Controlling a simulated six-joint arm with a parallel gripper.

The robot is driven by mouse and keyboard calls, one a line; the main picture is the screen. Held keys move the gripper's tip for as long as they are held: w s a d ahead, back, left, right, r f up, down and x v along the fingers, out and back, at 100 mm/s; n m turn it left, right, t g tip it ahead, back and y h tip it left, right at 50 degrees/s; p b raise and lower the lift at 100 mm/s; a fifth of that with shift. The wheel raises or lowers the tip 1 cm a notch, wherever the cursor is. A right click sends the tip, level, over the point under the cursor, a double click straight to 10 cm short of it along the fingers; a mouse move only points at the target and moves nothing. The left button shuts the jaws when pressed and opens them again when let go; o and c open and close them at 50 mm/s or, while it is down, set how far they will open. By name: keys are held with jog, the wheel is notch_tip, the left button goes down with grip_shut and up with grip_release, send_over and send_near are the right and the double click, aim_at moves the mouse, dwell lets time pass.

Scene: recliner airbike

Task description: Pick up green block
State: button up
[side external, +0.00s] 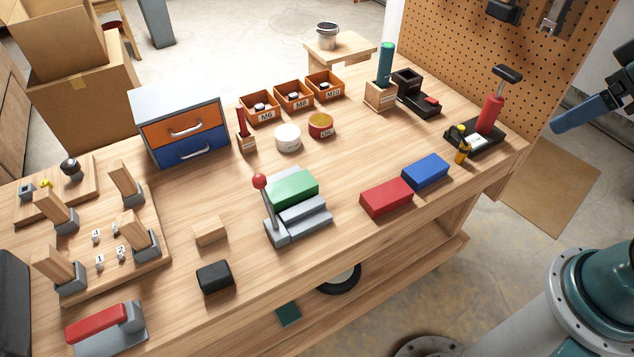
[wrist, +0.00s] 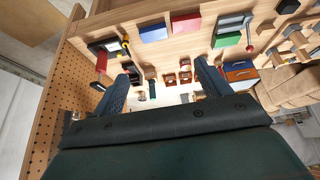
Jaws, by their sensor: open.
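The green block (side external: 292,187) rests on a grey stepped fixture (side external: 304,219) with a red-knobbed lever (side external: 263,197), near the middle of the workbench. It also shows in the wrist view (wrist: 227,40), at the upper right beside the fixture. My gripper (wrist: 160,82) is open and empty, its two blue fingers spread apart. In the side view only part of my gripper (side external: 566,121) shows at the right edge, beyond the bench and well away from the green block.
Red (side external: 387,197) and blue (side external: 425,172) blocks sit right of the fixture. A wooden block (side external: 210,231) and a black block (side external: 214,277) lie left. Orange bins (side external: 294,96) and round tins stand behind. A pegboard (side external: 520,45) rises at the back right. Bare bench surrounds the fixture.

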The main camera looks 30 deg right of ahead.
jog(key=w+a+n+g, duration=0.2)
jog(key=w+a+n, duration=0.3)
jog(key=w, duration=0.6)
jog(key=w+a+n+g, duration=0.1)
jog(key=w+a+n, duration=0.45)
jog(key=w, duration=0.45)
jog(key=w+a+f+n+g, duration=0.1)
jog(key=w+a+f+n, duration=0.2)
jog(key=w+a+f, duration=0.2)
jog(key=w+a+f+n+g, duration=0.1)
jog(key=w+a+f+n, duration=0.3)
jog(key=a+f, duration=0.7)
jog(key=shift+w+a+g, duration=0.3)
jog(key=shift+w+a, duration=0.1)
jog(key=shift+w, duration=0.8)
jog(key=shift+f, duration=0.1)
send_over(293, 184)
jog(key=shift+f, duration=4.25)
jog(key=shift+f, duration=0.1)
jog(key=shift+f, duration=2.45)
